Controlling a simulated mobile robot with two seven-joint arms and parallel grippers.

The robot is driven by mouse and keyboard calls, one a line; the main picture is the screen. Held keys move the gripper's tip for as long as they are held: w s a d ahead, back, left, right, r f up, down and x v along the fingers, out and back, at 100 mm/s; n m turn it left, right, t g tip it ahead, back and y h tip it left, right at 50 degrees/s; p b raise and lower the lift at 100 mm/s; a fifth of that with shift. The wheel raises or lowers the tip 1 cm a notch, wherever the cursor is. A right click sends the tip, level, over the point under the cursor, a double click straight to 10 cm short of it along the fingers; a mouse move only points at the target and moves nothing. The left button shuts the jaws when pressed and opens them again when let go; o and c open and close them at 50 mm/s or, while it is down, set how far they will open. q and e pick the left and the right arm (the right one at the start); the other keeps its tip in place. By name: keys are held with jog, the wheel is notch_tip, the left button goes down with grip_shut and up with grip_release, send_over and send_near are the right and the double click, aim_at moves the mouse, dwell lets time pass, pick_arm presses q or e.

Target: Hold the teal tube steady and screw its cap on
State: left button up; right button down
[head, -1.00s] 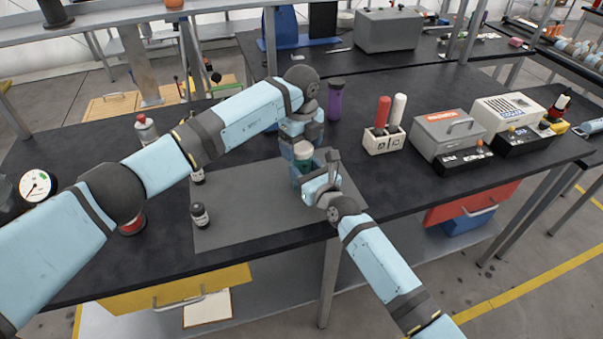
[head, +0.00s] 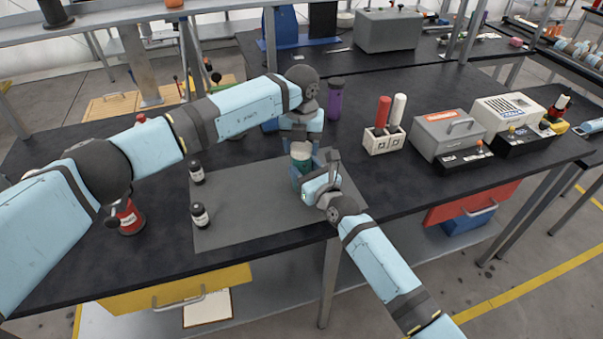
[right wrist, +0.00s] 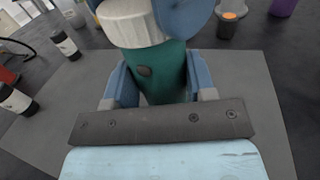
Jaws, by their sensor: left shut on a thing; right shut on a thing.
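The teal tube (right wrist: 160,78) stands upright on the grey mat (head: 235,225); in the head view only a little of it shows between my grippers. My right gripper (right wrist: 160,92) is shut on the tube, one finger on each side. The ribbed off-white cap (right wrist: 132,24) sits at the top of the tube; it also shows in the head view (head: 301,150). My left gripper (head: 302,140) is shut on the cap from above, and a blue finger covers its right side in the right wrist view. The thread is hidden, so I cannot tell how tight the cap is.
Two dark bottles with white labels (head: 200,216) stand at the mat's left. A purple bottle (head: 334,98) stands behind my grippers. A white holder with red and white handles (head: 383,140) and a grey box (head: 446,130) are to the right.

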pick_arm(q)
jog(key=m, duration=1.5)
jog(key=o, duration=1.1)
notch_tip(320, 180, up, 12)
pick_arm(e)
jog(key=shift+c, duration=1.9)
grip_release()
